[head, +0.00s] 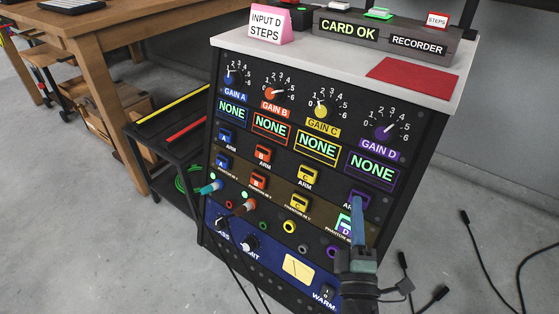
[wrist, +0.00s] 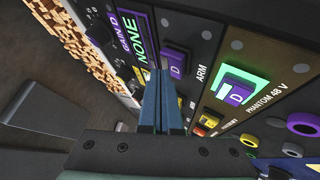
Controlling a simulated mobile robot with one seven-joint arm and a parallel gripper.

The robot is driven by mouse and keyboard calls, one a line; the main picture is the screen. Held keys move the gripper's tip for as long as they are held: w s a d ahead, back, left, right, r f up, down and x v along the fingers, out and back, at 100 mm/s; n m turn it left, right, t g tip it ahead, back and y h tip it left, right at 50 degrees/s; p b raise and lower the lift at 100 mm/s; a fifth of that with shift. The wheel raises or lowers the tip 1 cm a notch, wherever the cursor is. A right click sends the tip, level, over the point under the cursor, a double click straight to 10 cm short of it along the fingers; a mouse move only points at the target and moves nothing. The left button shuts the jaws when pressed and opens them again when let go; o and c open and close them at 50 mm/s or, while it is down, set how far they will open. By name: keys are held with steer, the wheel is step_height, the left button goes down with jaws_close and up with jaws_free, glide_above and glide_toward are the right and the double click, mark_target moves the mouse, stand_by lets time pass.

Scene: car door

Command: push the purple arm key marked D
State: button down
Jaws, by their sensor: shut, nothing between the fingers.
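The purple arm key marked D (wrist: 178,66) sits in the wrist view under the NONE display of GAIN D, beside the word ARM. My gripper (wrist: 160,75) is shut and empty, its blue fingertips together right at the key's near edge and overlapping it in the picture. In the head view my gripper (head: 358,202) comes up from below and covers most of the arm D key (head: 361,195). I cannot tell whether the tips touch the key or how far in it sits. The D display (head: 371,168) reads NONE.
Below arm D is a purple phantom D key (wrist: 236,92) with a lit green surround. Yellow arm key C (head: 308,176) lies to the left. Cables plug into sockets at the panel's lower left. The GAIN D knob (head: 384,132) is above.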

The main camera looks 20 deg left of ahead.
steer(key=shift+w, duration=0.1)
stand_by(0.3)
steer(key=shift+w+d+f, duration=0.15)
steer(key=shift+w, duration=0.15)
steer(key=shift+s, duration=0.4)
steer(key=shift+s+r, duration=0.1)
steer(key=shift+r, duration=0.1)
steer(key=s, duration=0.1)
steer(key=s+a+r+p, duration=0.1)
steer(key=s, duration=0.1)
steer(key=s+a+r+p, duration=0.1)
steer(key=s, duration=0.1)
steer(key=shift+s, duration=0.1)
stand_by(0.4)
